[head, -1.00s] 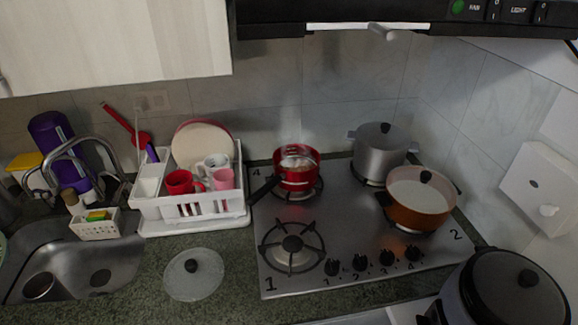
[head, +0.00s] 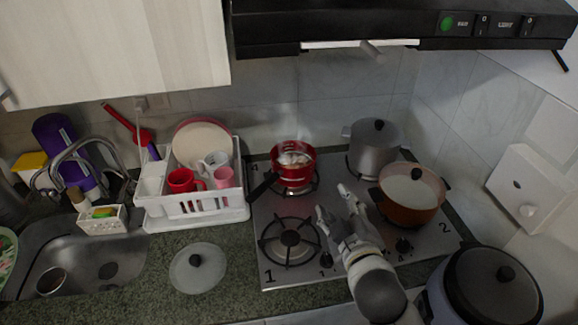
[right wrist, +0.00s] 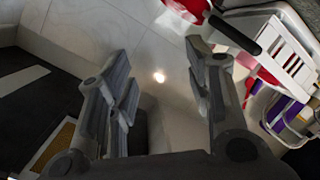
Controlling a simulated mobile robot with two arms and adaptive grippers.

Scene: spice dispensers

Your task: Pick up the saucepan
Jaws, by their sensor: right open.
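The red saucepan (head: 294,178) stands upright on the back left burner of the stove, with steam and pale contents inside. Its black handle (head: 263,186) points to the front left. The saucepan shows partly at the top of the right wrist view (right wrist: 189,8), with its handle (right wrist: 236,36) to the right of it. My right gripper (head: 331,200) is open and empty over the stove, to the front right of the saucepan and apart from it. In the right wrist view its fingers (right wrist: 160,75) are spread. My left gripper is not in view.
An orange pot (head: 410,205) and a grey lidded pot (head: 374,150) stand to the right of the saucepan. A white dish rack (head: 205,207) stands left of the handle. A glass lid (head: 198,270) lies on the counter. The front left burner (head: 289,240) is empty. A hood (head: 400,30) hangs above.

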